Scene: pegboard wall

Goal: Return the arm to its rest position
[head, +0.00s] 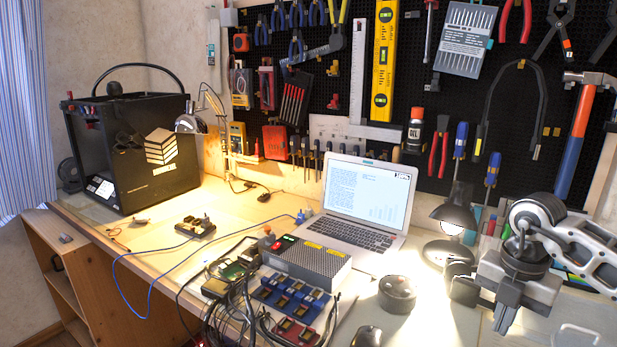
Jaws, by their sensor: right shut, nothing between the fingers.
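My right gripper (505,318) shows at the lower right of the head view, pointing down over the front right part of the workbench. Its fingers are together and nothing is held between them. My right arm (580,250), pale grey and black, comes in from the right edge and hides part of the bench and the lower pegboard behind it. My left arm and left gripper do not show.
A lit desk lamp (455,215) stands close left of my right gripper. An open laptop (365,205), a grey power box (306,262), circuit boards with cables and a black printer (130,150) crowd the bench. Tools hang on the pegboard (410,60) behind.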

